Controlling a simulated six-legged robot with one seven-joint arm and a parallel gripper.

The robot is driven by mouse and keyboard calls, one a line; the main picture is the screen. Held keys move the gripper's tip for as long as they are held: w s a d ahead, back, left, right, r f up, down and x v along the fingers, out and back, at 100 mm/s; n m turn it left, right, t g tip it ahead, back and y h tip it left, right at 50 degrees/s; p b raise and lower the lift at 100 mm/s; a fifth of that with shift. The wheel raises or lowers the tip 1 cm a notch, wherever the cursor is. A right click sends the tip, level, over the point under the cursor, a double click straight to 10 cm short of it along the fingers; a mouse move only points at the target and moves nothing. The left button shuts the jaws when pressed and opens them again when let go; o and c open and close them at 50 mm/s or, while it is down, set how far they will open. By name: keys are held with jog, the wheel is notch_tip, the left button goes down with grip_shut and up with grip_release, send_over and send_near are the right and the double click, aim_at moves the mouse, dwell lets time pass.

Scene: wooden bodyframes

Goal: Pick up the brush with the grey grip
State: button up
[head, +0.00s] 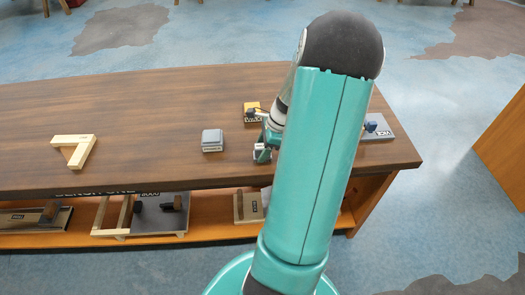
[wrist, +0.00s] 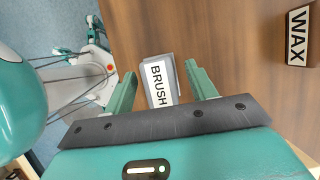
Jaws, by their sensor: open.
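A small grey thing with a white label reading BRUSH (wrist: 158,84) lies on the brown tabletop. In the wrist view it shows between the two green fingers of my gripper (wrist: 160,72).
A block labelled WAX (wrist: 299,36) lies farther out. A wooden angle piece (head: 74,151) lies far left. A shelf below holds several tools.

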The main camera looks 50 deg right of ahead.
aim_at(259, 147)
jog(key=c, duration=1.2)
jog(key=shift+o, duration=0.2)
jog(key=shift+r, duration=0.1)
jog(key=shift+r, duration=0.5)
notch_tip(259, 147, up, 2)
jog(key=shift+s+a+r, duration=0.1)
jog(key=shift+r, duration=0.15)
jog(key=s+a+r, duration=0.9)
jog(key=a, duration=0.1)
jog(key=shift+a+r, duration=0.15)
jog(key=shift+r, duration=0.05)
